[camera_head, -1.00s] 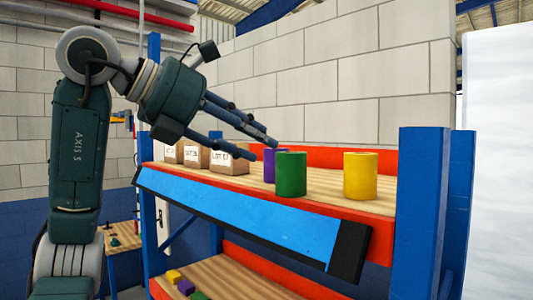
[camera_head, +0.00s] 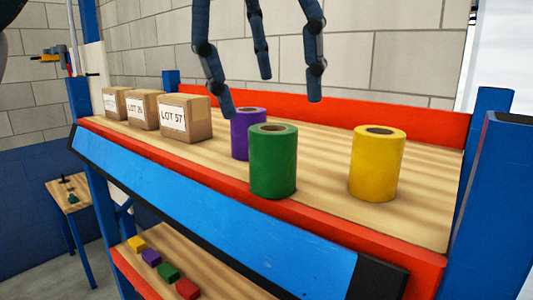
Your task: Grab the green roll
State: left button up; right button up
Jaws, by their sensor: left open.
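The green roll (camera_head: 273,163) stands upright near the front edge of the upper wooden shelf (camera_head: 325,200). A purple roll (camera_head: 243,136) stands close behind it to the left, partly hidden by it. A yellow roll (camera_head: 376,166) stands apart to the right. My left gripper (camera_head: 268,92) hangs from the top of the picture with its fingers pointing down and spread. It is open and empty, above the purple and green rolls. One finger's tip reaches down in front of the wall near the purple roll's top. My right gripper is not in view.
Cardboard boxes, one marked LOT 57 (camera_head: 186,118), stand on the shelf to the left. A blue panel (camera_head: 200,205) runs along the shelf front, and blue posts (camera_head: 515,190) rise at the right. Small coloured blocks (camera_head: 168,271) lie on the lower shelf.

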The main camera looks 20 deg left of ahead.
aim_at(273, 129)
pick_arm(q)
jog(key=x, duration=0.2)
jog(key=shift+w+f, duration=0.3)
jog(key=x, duration=0.4)
jog(key=shift+w+a+f, duration=0.15)
jog(key=shift+w+a, duration=0.1)
jog(key=shift+a, duration=0.1)
jog(key=shift+w+f, duration=0.15)
jog(key=shift+f, duration=0.2)
jog(key=shift+w+f, duration=0.15)
jog(key=shift+s, duration=0.2)
jog(key=c, duration=1)
jog(key=shift+c, duration=1)
jog(key=shift+w, duration=0.1)
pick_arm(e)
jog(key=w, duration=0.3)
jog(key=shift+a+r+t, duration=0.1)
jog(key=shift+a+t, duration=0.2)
